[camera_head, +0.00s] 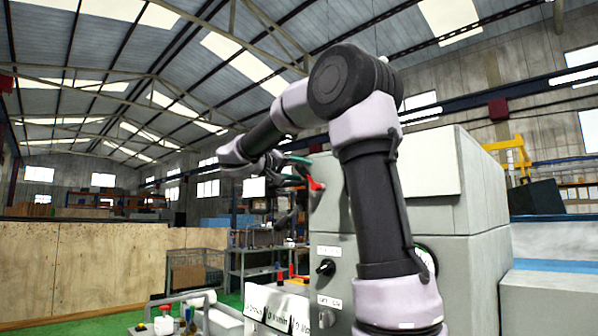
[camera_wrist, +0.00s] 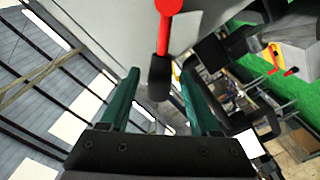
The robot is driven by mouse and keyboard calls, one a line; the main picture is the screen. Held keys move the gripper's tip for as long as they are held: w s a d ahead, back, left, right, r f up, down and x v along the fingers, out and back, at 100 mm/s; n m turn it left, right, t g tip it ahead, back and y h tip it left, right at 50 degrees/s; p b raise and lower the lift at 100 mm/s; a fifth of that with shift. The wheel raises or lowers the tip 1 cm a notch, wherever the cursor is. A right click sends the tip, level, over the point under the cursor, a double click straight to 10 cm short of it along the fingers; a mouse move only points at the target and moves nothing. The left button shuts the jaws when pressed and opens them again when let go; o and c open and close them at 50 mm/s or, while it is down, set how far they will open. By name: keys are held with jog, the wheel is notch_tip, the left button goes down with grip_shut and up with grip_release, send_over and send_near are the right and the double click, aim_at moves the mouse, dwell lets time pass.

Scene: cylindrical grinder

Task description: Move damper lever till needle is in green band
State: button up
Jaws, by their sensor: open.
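The damper lever (camera_head: 316,185) is red and sits on the upper left side of the grey machine cabinet. In the wrist view the lever (camera_wrist: 168,8) is red with a black grip (camera_wrist: 160,75). My gripper (camera_head: 296,168) is open, with two green fingers on either side of the black grip in the wrist view (camera_wrist: 158,85). The grip appears between the fingers, with gaps to both; I cannot tell how deep it sits. A round dial (camera_head: 428,260) on the cabinet front is mostly hidden behind my arm. Its needle and green band cannot be read.
The grey cabinet (camera_head: 465,185) fills the right middle and carries black knobs (camera_head: 325,268) on its front. A wooden partition (camera_head: 90,265) stands at left. A cart (camera_head: 197,268) and bottles (camera_head: 164,320) stand low at left. Open air lies left of my gripper.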

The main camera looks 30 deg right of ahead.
grip_shut()
dwell(1.3)
